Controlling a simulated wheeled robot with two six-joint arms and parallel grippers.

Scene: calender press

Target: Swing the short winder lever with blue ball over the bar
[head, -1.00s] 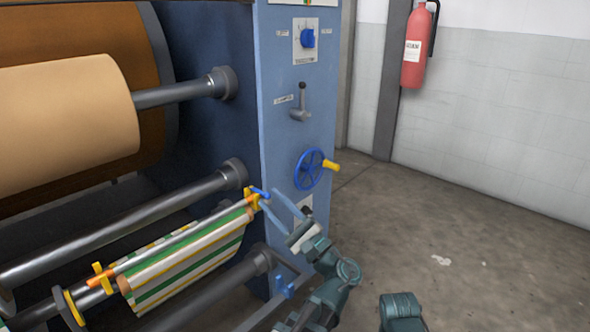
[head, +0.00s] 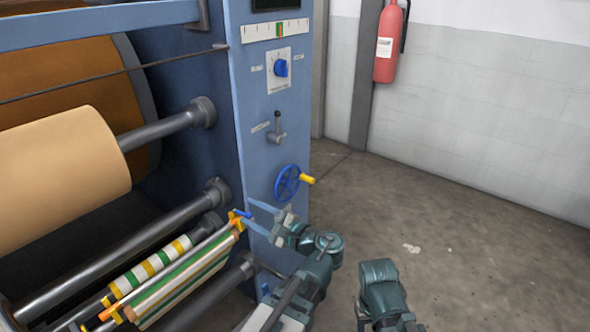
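A small blue-tipped lever (head: 243,213) shows at the right end of a thin metal bar (head: 180,262), beside a yellow clamp (head: 236,222). I take it for the short winder lever; its ball shape is too small to make out. The bar runs along striped green, white and yellow material low on the blue machine. My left gripper (head: 251,211) is open, its two pale blue fingers pointing left. Its fingertips are close to the blue tip; I cannot tell if they touch it. My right arm shows at the bottom right, but its gripper does not.
The machine's side panel carries a blue handwheel (head: 287,183) with a yellow handle, a grey lever (head: 277,128) and a blue knob (head: 281,68). Thick rollers (head: 120,245) flank the striped material. The floor (head: 450,225) on the right is clear. A fire extinguisher (head: 391,43) hangs behind.

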